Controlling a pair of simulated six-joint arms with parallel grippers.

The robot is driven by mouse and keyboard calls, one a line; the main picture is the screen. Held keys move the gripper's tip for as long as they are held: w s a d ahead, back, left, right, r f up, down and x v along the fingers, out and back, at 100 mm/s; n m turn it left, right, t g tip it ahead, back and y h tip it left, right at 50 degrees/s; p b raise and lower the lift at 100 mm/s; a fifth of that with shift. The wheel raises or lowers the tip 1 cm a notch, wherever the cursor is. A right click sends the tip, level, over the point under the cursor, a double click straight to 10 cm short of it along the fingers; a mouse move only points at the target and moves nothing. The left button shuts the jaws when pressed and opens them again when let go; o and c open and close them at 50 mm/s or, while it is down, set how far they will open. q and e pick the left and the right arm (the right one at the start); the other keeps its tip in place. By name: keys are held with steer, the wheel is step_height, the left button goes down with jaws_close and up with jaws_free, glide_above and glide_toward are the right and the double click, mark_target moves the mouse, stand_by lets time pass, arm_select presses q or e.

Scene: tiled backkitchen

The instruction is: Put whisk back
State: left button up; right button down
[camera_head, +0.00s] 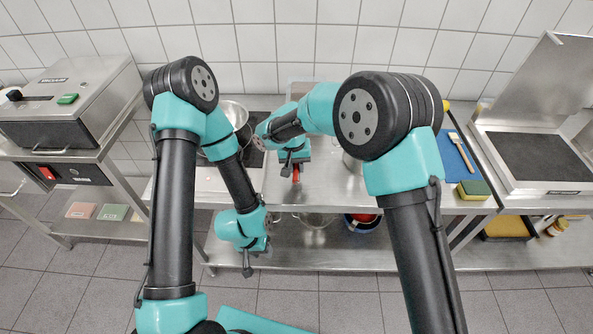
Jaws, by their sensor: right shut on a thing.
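My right gripper (292,168) is over the middle of the steel table. It is shut on a small red thing (296,174), which shows just at its jaws. This may be part of the whisk, but its shape is mostly hidden and I cannot make out a whisk for sure anywhere. My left gripper (247,268) hangs low in front of the table, over the lower shelf's front edge, away from the red thing. Its jaws are too small and turned away to tell whether they are open.
A pot (234,113) stands at the back left, partly behind my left arm. A bowl (314,220) and a blue container (362,222) are on the lower shelf (330,256). A blue board (455,153) with a brush and sponge (474,189) lies at right. The front tabletop (325,190) is clear.

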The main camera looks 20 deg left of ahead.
steer(key=shift+w+a, duration=0.1)
steer(key=shift+w, duration=0.2)
steer(key=shift+w+f, duration=0.2)
steer(key=shift+f, duration=1.6)
steer(key=shift+f, duration=0.15)
steer(key=c, duration=1)
jaws_free()
steer(key=r, duration=0.4)
steer(key=a+r, duration=0.1)
steer(key=r, duration=0.7)
steer(key=shift+s+a+r, duration=0.15)
